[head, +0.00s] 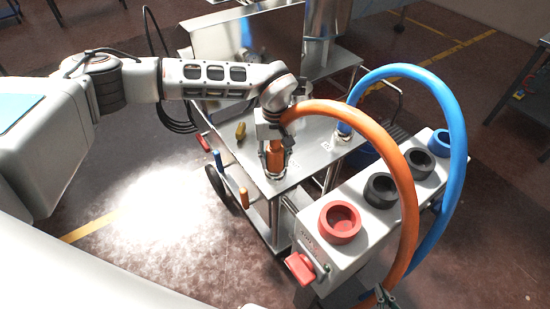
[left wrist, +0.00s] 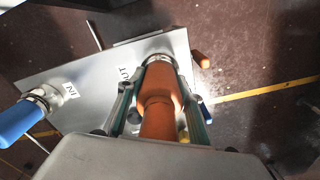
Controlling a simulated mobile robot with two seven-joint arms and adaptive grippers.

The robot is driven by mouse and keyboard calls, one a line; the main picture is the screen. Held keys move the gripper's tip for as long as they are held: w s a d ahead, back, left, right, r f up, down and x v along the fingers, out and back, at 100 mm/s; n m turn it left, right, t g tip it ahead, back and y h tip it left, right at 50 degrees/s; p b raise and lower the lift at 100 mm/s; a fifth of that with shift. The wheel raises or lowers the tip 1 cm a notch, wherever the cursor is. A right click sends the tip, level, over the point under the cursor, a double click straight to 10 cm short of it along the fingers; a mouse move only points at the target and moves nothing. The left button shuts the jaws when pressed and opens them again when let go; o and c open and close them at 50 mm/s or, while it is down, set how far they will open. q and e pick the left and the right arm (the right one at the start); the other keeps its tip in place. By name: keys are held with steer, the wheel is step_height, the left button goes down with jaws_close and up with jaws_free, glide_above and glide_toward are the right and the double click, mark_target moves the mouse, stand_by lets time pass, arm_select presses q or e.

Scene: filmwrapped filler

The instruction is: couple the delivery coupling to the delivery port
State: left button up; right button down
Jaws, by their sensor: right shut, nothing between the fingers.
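The orange delivery coupling (head: 275,154) hangs upright at the end of the orange hose (head: 398,170). My left gripper (head: 273,165) is shut around it, with one finger on each side in the left wrist view (left wrist: 161,92). The metal delivery port (head: 273,177) on the cart top is directly below the coupling, beside the OUT label (left wrist: 124,73). The coupling's lower end is at the port's rim; I cannot tell whether it is fully seated. My right gripper (head: 380,298) shows only as dark fingertips at the bottom edge, shut and empty.
The blue hose (head: 456,120) ends in a blue coupling (left wrist: 18,121) on the port marked IN. A grey box (head: 365,228) with red, black and blue round sockets and a red knob (head: 300,268) stands at the right. Small coloured handles line the steel cart's (head: 240,152) left side.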

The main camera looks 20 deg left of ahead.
arm_select(q)
steer(key=o, duration=0.5)
steer(key=shift+f, duration=0.1)
step_height(320, 180, up, 12)
steer(key=shift+r, duration=0.1)
